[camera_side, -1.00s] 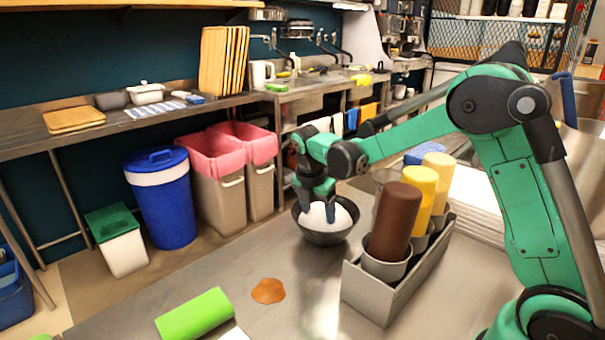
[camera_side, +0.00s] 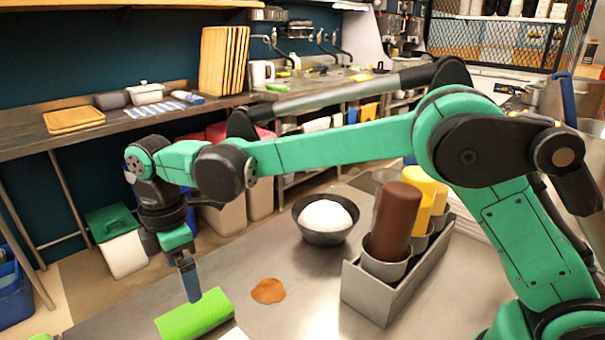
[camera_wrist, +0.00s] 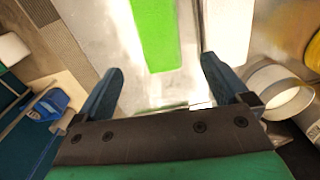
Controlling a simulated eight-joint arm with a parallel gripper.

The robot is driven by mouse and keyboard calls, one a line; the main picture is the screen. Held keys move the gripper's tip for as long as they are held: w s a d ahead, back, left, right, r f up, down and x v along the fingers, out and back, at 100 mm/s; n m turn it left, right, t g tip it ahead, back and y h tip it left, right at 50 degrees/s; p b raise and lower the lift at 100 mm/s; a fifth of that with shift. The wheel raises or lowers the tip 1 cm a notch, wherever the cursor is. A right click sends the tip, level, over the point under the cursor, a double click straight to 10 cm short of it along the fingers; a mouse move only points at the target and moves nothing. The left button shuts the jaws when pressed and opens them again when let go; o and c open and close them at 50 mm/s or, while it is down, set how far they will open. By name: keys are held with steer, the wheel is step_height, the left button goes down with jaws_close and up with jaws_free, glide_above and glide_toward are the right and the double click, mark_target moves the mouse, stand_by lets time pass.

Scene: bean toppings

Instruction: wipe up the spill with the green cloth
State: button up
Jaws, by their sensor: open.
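The bright green cloth (camera_side: 195,316), a rolled or folded bundle, lies near the front edge of the steel counter. The brown spill (camera_side: 268,291) is a small flat patch to the right of the cloth. My gripper (camera_side: 192,296) points down at the cloth's back edge; I cannot tell from the side whether it touches. In the wrist view, my gripper (camera_wrist: 163,65) is open and empty, its fingers wide apart. The cloth also shows there (camera_wrist: 157,35), ahead of and between the fingertips. The spill cannot be made out in the wrist view.
A dark bowl (camera_side: 327,236) with a white mound stands behind the spill. A grey metal holder (camera_side: 372,295) with brown and yellow bottles stands to the right. Bare counter (camera_side: 310,285) lies between spill and holder. Bins stand on the floor beyond.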

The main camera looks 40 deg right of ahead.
mark_target(195, 313)
steer(key=shift+d+f, duration=0.1)
steer(key=shift+f, duration=4.4)
steer(key=c, duration=1)
steer(key=shift+r, duration=2.5)
